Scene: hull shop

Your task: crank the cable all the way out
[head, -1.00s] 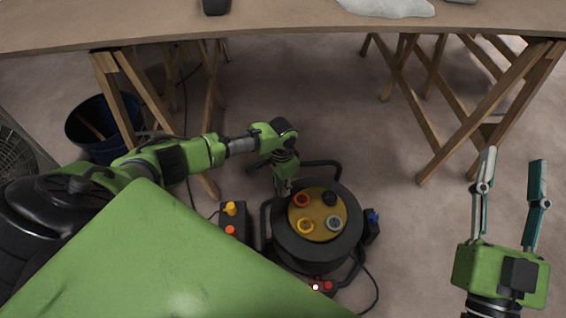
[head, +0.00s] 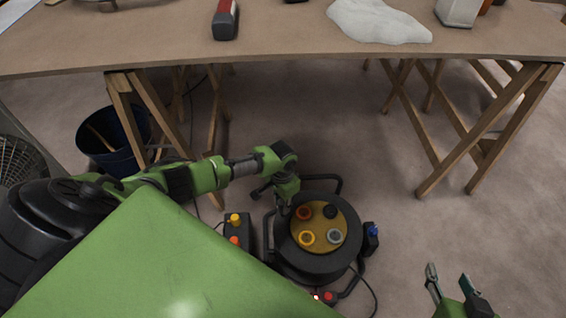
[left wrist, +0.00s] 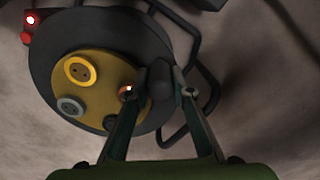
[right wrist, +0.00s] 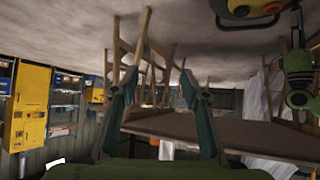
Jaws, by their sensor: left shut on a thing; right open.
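The cable reel is a black drum (head: 300,266) with a yellow face (head: 318,243) that carries several round sockets, standing on the floor below the bench. In the left wrist view its yellow face (left wrist: 92,98) shows close up. My left gripper (head: 284,207) reaches down at the drum's upper left edge. It is shut on a dark crank knob (left wrist: 157,82); the crank arm itself is mostly hidden. A thin black cable (head: 372,287) curves over the floor right of the reel. My right gripper (head: 448,274) is open and empty, at the lower right, apart from the reel.
A control box with yellow and orange knobs (head: 236,232) stands left of the reel. The bench (head: 290,48) on wooden trestles and a blue bucket (head: 112,150) lie beyond. Floor at right is clear.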

